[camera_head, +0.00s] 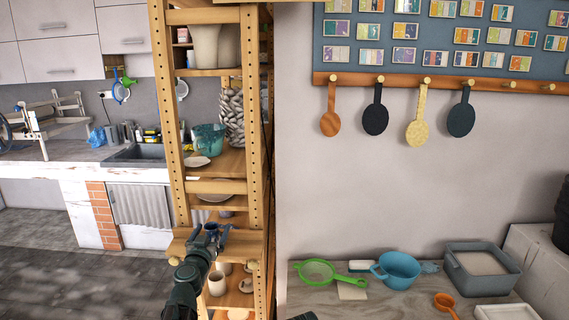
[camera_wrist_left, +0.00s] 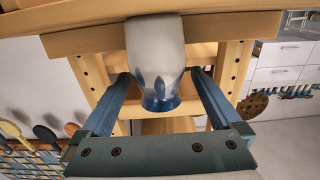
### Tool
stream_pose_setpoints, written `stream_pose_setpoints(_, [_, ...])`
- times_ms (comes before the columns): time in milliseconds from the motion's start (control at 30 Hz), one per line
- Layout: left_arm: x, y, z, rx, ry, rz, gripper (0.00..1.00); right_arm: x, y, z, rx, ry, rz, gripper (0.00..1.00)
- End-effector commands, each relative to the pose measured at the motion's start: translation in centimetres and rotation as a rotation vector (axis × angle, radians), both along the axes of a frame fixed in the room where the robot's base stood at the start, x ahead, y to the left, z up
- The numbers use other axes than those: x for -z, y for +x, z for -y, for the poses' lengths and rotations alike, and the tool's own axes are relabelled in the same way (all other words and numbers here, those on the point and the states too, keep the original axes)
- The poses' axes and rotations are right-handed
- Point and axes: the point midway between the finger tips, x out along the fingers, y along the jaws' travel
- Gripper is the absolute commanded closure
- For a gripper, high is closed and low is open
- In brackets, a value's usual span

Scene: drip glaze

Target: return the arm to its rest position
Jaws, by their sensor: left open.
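My left gripper (camera_head: 208,238) reaches the wooden shelf rack from below in the head view. In the left wrist view, its two blue-grey fingers (camera_wrist_left: 160,76) are apart, one on each side of a pale cup (camera_wrist_left: 155,50) with blue drip glaze at its rim. That view is turned upside down, and the cup appears to stand upright on a shelf board (camera_wrist_left: 70,22). Small gaps seem to show beside the cup, but contact cannot be ruled out. In the head view the cup is hard to make out behind the gripper.
The rack's wooden post (camera_head: 168,110) stands close to my left arm. Its shelves hold a teal bowl (camera_head: 208,139), plates and other pottery. At the right, a worktop holds a green strainer (camera_head: 318,271), blue pot (camera_head: 398,270) and grey tub (camera_head: 482,272). Floor lies open at left.

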Motion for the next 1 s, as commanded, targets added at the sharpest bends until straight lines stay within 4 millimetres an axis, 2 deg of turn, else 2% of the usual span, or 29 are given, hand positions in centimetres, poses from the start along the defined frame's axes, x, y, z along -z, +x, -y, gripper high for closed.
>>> stream_pose_setpoints(100, [0.0,1.0,0.0,0.0,0.0,0.0,0.02,0.0,0.0,0.0,0.0,0.0,0.0,0.26])
stream_pose_setpoints(500, [0.2,0.5,0.0,-0.001,0.0,0.0,0.02,0.2,0.0,0.0,0.0,0.0,0.0,0.26])
stream_pose_setpoints(667, [0.0,-1.5,-0.1,-0.001,0.0,0.0,0.02,0.0,0.0,0.0,0.0,0.0,0.0,0.26])
stream_pose_setpoints(1000, [0.0,-7.7,-0.2,-0.001,0.0,0.0,0.02,0.0,0.0,0.0,0.0,0.0,0.0,0.26])
